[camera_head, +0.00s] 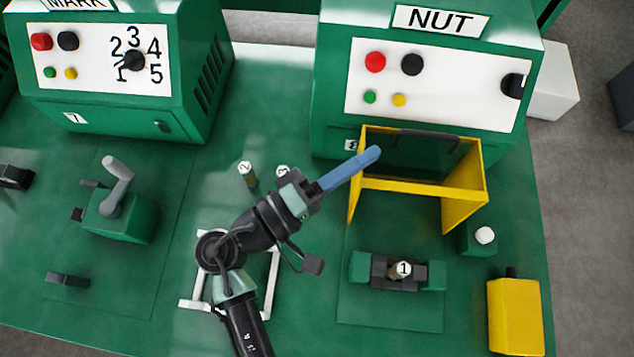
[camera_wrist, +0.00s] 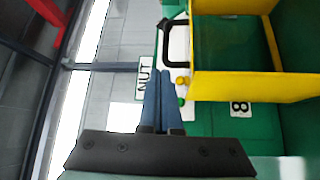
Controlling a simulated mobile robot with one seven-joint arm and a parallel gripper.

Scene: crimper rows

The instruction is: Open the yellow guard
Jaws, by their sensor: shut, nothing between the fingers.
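The yellow guard (camera_head: 415,187) is a yellow frame with a dark panel on the front of the NUT machine (camera_head: 330,90). Its black handle (camera_head: 425,139) is at the upper edge, close to the machine face, and the guard looks swung up, with the fixture in front uncovered. In the wrist view the guard (camera_wrist: 245,87) is at right, with the handle (camera_wrist: 172,42) beside its left edge. My gripper (camera_head: 376,153) has its blue fingers shut and empty, overlapping the guard's left side in the head view. In the wrist view the fingers (camera_wrist: 165,75) point just below the handle; contact is unclear.
A green and black fixture (camera_head: 398,272) holding a part marked 1 stands in front of the guard. The MARK machine (camera_head: 110,70) is at left.

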